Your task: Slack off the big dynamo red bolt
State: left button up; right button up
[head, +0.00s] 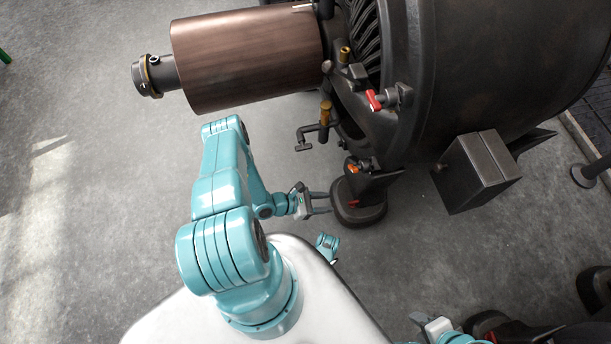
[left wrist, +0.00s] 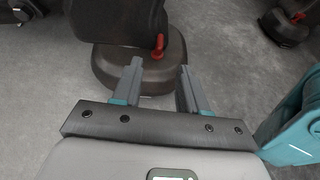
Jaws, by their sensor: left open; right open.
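The big dynamo (head: 470,70) is a dark rounded machine at the upper right of the head view. A red bolt (head: 353,203) shows low on its round dark foot (head: 362,216). In the left wrist view the red bolt (left wrist: 158,45) stands upright on the foot (left wrist: 110,70), just beyond my fingertips. My left gripper (head: 327,203) is open and empty, its fingers pointing at the foot, with the bolt roughly in line with the gap between them (left wrist: 160,72). It does not hold the bolt. My right gripper (head: 428,322) is open near the bottom edge, partly cut off.
A copper-brown cylinder (head: 245,58) sticks out left from the dynamo. A red-handled fitting (head: 374,100) and an orange one (head: 353,168) are higher on it. A grey box (head: 478,172) is at its side. Another foot with red (left wrist: 290,22) is at the right. The floor at left is clear.

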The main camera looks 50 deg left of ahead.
pick_arm(q)
jog(key=p+v, duration=0.1)
jog(key=v, duration=0.5)
jog(key=shift+s+r, duration=0.2)
jog(key=shift+s, duration=0.15)
jog(key=shift+a+r, duration=0.1)
